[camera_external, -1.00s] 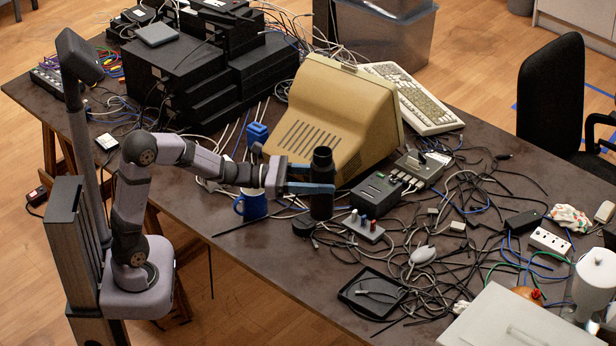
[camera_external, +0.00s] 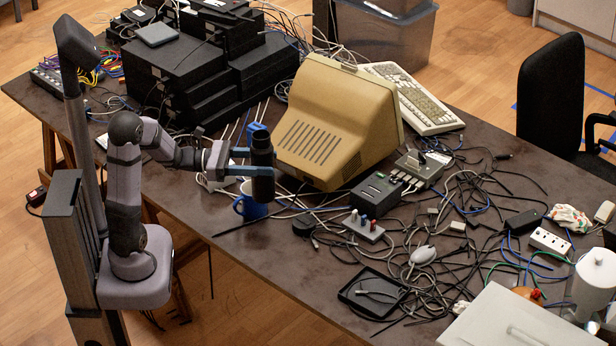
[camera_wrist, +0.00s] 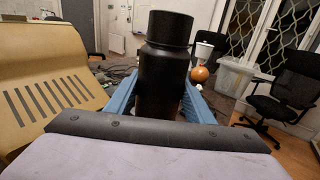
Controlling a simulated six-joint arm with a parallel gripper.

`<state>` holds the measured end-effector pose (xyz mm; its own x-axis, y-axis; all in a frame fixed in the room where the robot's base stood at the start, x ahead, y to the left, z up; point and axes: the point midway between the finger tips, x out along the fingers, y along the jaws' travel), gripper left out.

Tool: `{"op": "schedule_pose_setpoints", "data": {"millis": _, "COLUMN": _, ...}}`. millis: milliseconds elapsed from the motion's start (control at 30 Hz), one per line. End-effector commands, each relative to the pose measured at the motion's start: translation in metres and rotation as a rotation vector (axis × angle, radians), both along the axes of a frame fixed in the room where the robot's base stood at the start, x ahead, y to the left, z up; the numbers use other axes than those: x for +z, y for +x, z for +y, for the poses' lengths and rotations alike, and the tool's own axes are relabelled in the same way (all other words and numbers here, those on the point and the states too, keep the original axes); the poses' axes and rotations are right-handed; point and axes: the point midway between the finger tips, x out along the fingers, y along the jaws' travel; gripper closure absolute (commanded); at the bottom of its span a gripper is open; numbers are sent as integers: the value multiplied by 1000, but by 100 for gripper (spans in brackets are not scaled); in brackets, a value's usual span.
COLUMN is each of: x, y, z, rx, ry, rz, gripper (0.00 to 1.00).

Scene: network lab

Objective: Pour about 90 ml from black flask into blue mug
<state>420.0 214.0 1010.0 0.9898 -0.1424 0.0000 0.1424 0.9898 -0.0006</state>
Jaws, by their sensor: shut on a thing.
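The black flask (camera_external: 262,165) is upright between the blue fingers of my gripper (camera_external: 254,162), which is shut on it. In the wrist view the flask (camera_wrist: 164,75) stands between the two fingers (camera_wrist: 160,100) and fills the middle of the picture. The blue mug (camera_external: 250,207) stands on the table just below and slightly left of the flask in the external view. The flask and fingers cover part of the mug's rim. The mug does not show in the wrist view. I cannot see the liquid in either vessel.
The beige monitor (camera_external: 340,120) stands close to the right of the flask. A black box (camera_external: 376,195) and many loose cables lie right of the mug. Black equipment boxes (camera_external: 190,85) are stacked behind my arm. The table's front edge near the mug is mostly clear.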

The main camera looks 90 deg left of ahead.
Motion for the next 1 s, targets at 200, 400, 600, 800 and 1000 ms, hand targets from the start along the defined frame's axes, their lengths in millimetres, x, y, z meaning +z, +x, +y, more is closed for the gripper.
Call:
{"op": "schedule_pose_setpoints", "data": {"millis": 200, "x": 7, "y": -43, "z": 2, "rx": 1, "ry": 3, "rz": -3, "gripper": 93}}
{"op": "schedule_pose_setpoints", "data": {"millis": 400, "x": 10, "y": -66, "z": -1, "rx": -3, "ry": 2, "rz": -4, "gripper": 93}}
{"op": "schedule_pose_setpoints", "data": {"millis": 600, "x": 0, "y": -75, "z": -4, "rx": -7, "ry": -5, "rz": -3, "gripper": 93}}
{"op": "schedule_pose_setpoints", "data": {"millis": 800, "x": -20, "y": -75, "z": -4, "rx": -7, "ry": -3, "rz": -3, "gripper": 93}}
{"op": "schedule_pose_setpoints", "data": {"millis": 1000, "x": -53, "y": -75, "z": -4, "rx": -7, "ry": -7, "rz": -2, "gripper": 93}}
